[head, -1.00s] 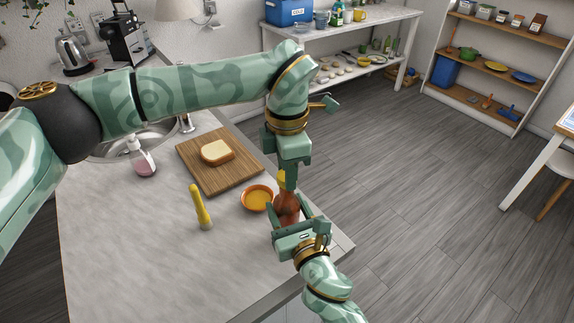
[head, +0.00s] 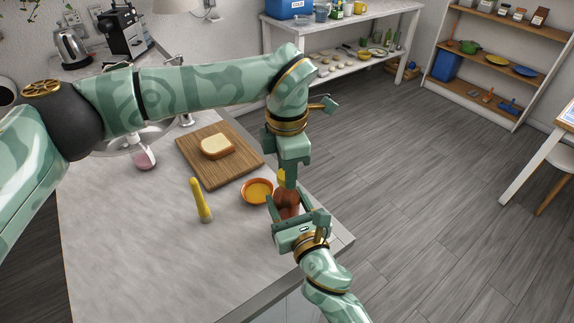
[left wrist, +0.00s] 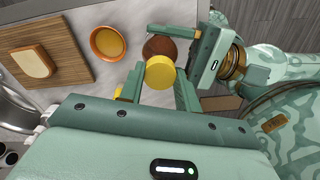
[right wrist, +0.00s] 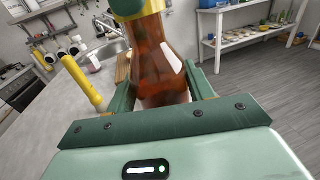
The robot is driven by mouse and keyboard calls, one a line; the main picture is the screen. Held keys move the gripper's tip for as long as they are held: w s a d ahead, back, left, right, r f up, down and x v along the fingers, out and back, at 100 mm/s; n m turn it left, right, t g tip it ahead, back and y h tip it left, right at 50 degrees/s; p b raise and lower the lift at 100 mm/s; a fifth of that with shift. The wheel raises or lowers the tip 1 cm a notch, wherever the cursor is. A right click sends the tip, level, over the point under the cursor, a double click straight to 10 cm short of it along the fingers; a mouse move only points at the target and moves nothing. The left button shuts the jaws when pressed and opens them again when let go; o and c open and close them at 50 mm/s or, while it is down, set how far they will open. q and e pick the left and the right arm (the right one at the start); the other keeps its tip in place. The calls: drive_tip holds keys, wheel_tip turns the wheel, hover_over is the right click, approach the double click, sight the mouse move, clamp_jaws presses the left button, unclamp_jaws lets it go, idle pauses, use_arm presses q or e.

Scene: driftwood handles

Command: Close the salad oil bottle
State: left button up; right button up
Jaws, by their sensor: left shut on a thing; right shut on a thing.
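The salad oil bottle (head: 288,207) is amber-brown and stands near the counter's right edge, partly hidden by my grippers. Its body fills the middle of the right wrist view (right wrist: 160,62). My right gripper (head: 290,212) is shut around the bottle's body from the front. The yellow cap (left wrist: 160,73) is at the bottle's top, between the fingers of my left gripper (left wrist: 157,86), which is shut on it from above. In the right wrist view, the yellow cap (right wrist: 140,14) meets the top of the bottle. I cannot tell how tightly it sits.
An orange bowl (head: 257,192) of yellow liquid stands just left of the bottle. A cutting board (head: 205,172) with bread (head: 217,146) lies behind. The counter's front left is clear.

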use_arm(q)
drive_tip(key=shift+f, duration=0.35)
drive_tip(key=m, duration=0.6)
drive_tip(key=shift+m, duration=0.4)
drive_tip(key=m, duration=0.6)
drive_tip(key=shift+m, duration=0.3)
drive_tip(key=m, duration=1.2)
drive_tip(key=shift+a+m, duration=0.1)
drive_tip(key=shift+m, duration=0.3)
drive_tip(key=o, duration=0.9)
